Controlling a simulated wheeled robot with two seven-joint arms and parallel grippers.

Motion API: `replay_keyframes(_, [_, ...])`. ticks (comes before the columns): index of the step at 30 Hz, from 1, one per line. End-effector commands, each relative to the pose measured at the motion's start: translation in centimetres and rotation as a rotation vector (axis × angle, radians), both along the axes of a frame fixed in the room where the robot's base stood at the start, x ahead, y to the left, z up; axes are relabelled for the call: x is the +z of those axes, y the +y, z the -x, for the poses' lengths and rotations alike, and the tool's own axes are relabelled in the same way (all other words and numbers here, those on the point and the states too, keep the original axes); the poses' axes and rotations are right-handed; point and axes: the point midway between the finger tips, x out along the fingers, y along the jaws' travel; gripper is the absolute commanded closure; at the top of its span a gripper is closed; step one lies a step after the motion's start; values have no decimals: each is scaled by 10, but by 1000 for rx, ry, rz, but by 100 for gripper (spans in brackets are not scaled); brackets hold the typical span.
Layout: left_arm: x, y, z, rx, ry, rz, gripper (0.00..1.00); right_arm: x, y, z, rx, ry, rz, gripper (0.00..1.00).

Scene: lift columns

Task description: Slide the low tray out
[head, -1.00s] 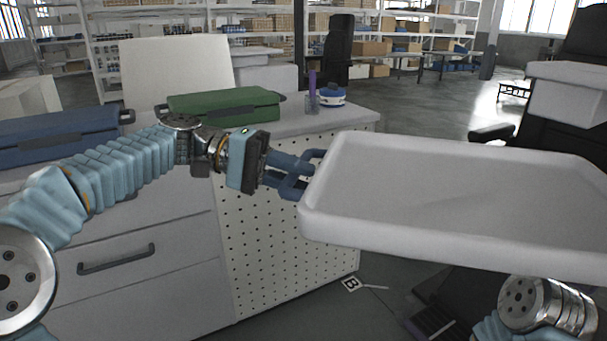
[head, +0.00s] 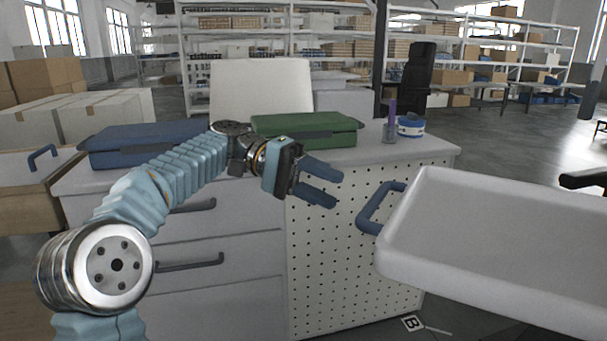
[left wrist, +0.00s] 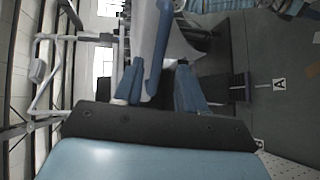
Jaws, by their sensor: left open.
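A white tray (head: 480,250) with a raised rim is at the right in the head view, cut off by the picture's edge. Its blue handle (head: 376,208) sticks out from its left side. My left gripper (head: 328,184) is open and empty, to the left of the handle with a clear gap. In the left wrist view, the open fingers (left wrist: 160,88) show with the blue handle (left wrist: 159,50) and part of the white tray (left wrist: 143,35) beyond them. My right gripper is not seen.
A grey cabinet (head: 250,255) with drawers and a perforated side stands behind my left arm. On top are a blue case (head: 150,142), a green case (head: 305,128), a pen cup (head: 389,133) and a blue-white container (head: 410,126).

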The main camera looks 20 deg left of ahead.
Motion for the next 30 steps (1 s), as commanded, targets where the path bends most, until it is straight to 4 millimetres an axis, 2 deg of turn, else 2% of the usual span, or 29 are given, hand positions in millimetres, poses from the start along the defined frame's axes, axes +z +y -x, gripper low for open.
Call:
replay_keyframes(3, [6,24,-4,3,-1,0,60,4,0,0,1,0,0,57])
replay_keyframes(9, [9,44,-7,1,1,0,60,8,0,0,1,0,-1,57])
replay_keyframes(24, [8,46,-8,2,3,0,60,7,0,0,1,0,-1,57])
replay_keyframes(27, [-6,41,-18,26,32,-10,60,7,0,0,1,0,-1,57])
replay_keyframes(29, [-28,35,-32,64,72,-29,60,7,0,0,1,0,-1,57])
replay_keyframes(30, [-49,29,-44,96,109,-48,60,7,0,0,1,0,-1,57])
